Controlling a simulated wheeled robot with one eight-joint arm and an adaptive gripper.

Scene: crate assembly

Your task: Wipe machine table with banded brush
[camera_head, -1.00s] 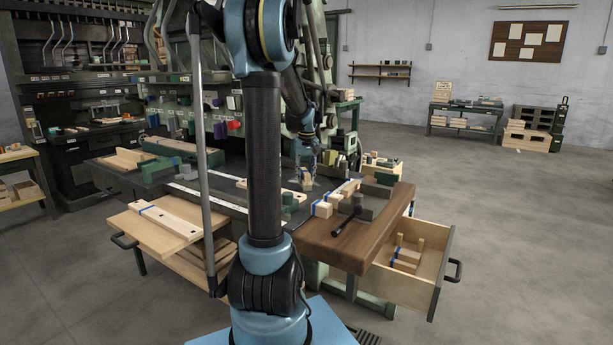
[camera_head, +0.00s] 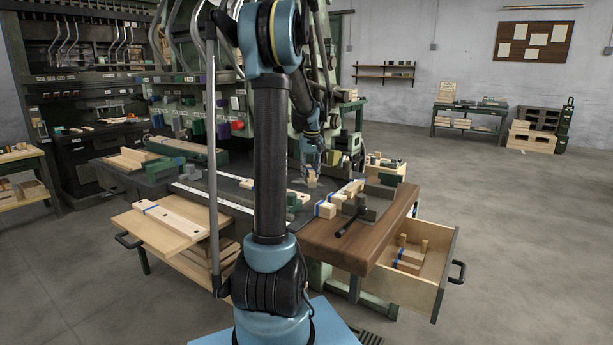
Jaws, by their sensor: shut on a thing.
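The machine table (camera_head: 232,196) is a dark flat top in the middle of the view, with a pale strip along it. My gripper (camera_head: 312,168) is over its far right part, small and partly behind my own arm. It is shut on a small tan block-like thing, which I take to be the banded brush (camera_head: 311,179). The brush is at or just above the table top; I cannot tell if it touches. Its bands and bristles are too small to make out.
Blue-banded wooden pieces (camera_head: 340,198) and a dark clamp with a handle (camera_head: 359,211) sit on the right side, by a brown wooden board (camera_head: 345,243). An open drawer (camera_head: 424,275) sticks out at the right. A banded plank (camera_head: 174,220) lies on a left shelf.

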